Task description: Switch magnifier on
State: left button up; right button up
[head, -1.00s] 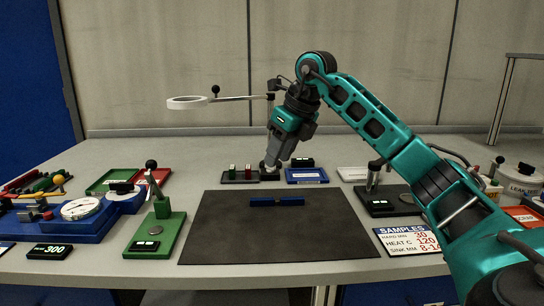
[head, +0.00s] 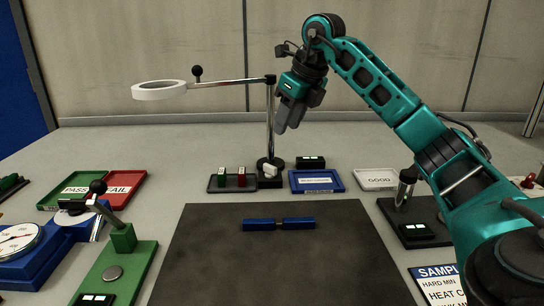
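The magnifier has a white ring lens (head: 159,90) at the left end of a horizontal arm with a black knob. A chrome post (head: 270,120) carries the arm and rises from a round black base (head: 270,179). A small white part, which looks like a rocker switch (head: 269,169), sits on the base. Whether it is on cannot be told. My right gripper (head: 288,126) is just right of the post, above and apart from the base. Its fingers point down and look closed together, with nothing between them. My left gripper is not in view.
A small tray (head: 212,185) with green and red pieces stands left of the base. A blue tray (head: 318,188) and a black box with green display (head: 310,161) are to the right. A dark mat (head: 280,260) with a blue bar lies in front.

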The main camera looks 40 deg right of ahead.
aim_at(270, 166)
jog(key=b+x, duration=0.3)
jog(key=x, duration=0.9)
jog(key=shift+f, duration=0.45)
jog(key=shift+c, duration=0.8)
grip_shut()
